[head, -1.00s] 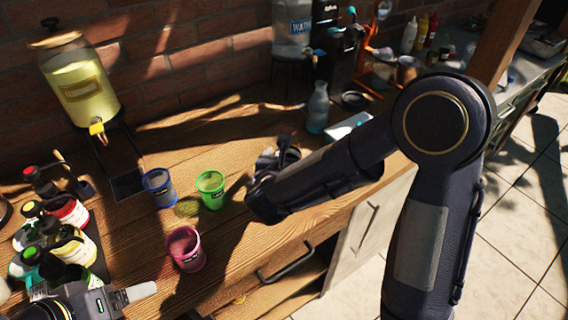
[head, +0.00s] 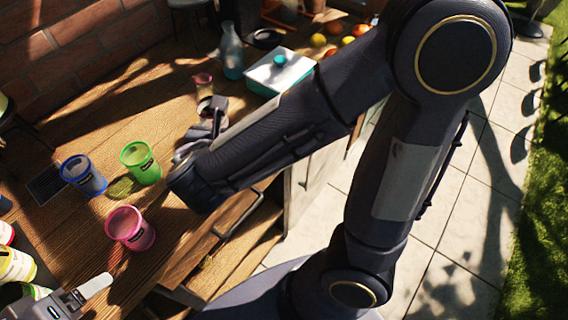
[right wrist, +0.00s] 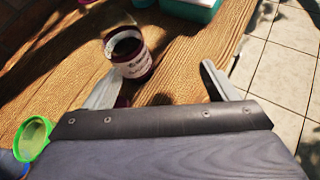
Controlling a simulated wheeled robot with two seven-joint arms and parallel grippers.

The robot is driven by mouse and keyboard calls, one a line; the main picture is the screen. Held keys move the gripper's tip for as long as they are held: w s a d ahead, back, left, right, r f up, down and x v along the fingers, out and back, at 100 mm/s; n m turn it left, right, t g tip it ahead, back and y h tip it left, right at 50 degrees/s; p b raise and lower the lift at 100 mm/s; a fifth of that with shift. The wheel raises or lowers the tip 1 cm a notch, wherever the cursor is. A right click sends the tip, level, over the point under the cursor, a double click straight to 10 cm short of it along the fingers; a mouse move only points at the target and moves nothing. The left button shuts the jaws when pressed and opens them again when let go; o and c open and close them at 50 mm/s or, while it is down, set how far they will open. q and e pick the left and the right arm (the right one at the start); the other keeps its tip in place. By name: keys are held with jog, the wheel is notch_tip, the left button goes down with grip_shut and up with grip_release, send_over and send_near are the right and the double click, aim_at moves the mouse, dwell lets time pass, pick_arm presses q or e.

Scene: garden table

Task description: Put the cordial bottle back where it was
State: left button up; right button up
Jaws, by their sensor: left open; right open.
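A dark red container with a white label (right wrist: 128,55), apparently the cordial bottle, stands on the wooden table (head: 110,110) in the right wrist view. Its label is too small to read fully. In the head view its reddish top (head: 203,82) shows just beyond my right gripper (head: 203,128). In the right wrist view my right gripper (right wrist: 162,70) is open, its fingers apart and empty. The bottle is beyond the left-hand finger, which covers part of its base. My left gripper (head: 92,289) is open at the lower left, partly cut off.
Blue (head: 83,175), green (head: 140,162) and pink (head: 130,228) cups stand left of my right gripper. A glass bottle (head: 232,55) and a white-and-teal box (head: 279,72) stand behind. Labelled bottles (head: 15,265) are at the left edge. Table between cups and glass bottle is mostly clear.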

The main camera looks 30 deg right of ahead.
jog(key=s+d+f+m+g+y, duration=0.1)
jog(key=s+d+f+m+g, duration=0.1)
jog(key=s+d+m+g, duration=0.35)
jog(key=s+d+f+m+g+y, duration=0.2)
jog(key=s+d+f+m, duration=0.1)
jog(key=s+d+m, duration=0.5)
jog(key=s+a+r+m+t+y, duration=0.2)
jog(key=a+m+y, duration=0.5)
jog(key=m, duration=0.9)
jog(key=shift+s+r+t, duration=0.35)
jog(key=shift+s+r, duration=0.2)
